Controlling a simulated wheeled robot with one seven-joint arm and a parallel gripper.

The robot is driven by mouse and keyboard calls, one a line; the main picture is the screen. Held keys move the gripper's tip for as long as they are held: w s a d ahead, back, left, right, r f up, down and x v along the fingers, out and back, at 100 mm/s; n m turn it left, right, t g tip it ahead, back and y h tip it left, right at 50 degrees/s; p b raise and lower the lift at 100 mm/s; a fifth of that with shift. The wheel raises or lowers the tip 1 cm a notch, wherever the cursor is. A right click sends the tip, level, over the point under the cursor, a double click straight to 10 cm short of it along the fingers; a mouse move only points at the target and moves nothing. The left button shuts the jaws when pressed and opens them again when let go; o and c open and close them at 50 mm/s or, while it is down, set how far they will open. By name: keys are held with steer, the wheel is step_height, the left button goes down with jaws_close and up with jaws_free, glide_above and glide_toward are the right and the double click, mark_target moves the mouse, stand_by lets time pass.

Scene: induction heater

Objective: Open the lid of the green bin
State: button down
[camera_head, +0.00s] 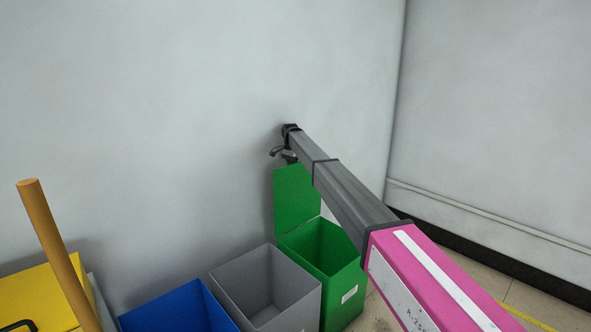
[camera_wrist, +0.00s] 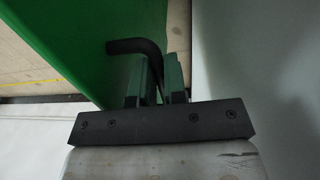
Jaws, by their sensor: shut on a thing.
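The green bin (camera_head: 345,294) stands against the wall at the right end of a row of bins. Its lid (camera_head: 293,201) stands upright at the back, and the bin's inside shows. My gripper (camera_head: 289,157) is at the top edge of the lid. In the wrist view, my gripper (camera_wrist: 159,78) is shut on a black curved handle (camera_wrist: 137,46) beside the green lid (camera_wrist: 85,40). Part of the handle between the fingers is hidden. My arm hides part of the bin's right side in the head view.
An open grey bin (camera_head: 298,318) and an open blue bin (camera_head: 165,318) stand left of the green one. A yellow bin (camera_head: 28,290) and a wooden pole (camera_head: 52,240) are at the far left. The wall (camera_head: 180,110) is close behind the lid.

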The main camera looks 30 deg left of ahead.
steer(key=shift+f, duration=0.3)
steer(key=c, duration=1.2)
jaws_free()
steer(key=shift+o, duration=0.2)
steer(key=shift+r, duration=0.1)
steer(key=shift+r, duration=0.15)
step_height(320, 180, up, 10)
steer(key=shift+w+a+r, duration=0.15)
steer(key=shift+a+r, duration=0.1)
steer(key=shift+a, duration=0.15)
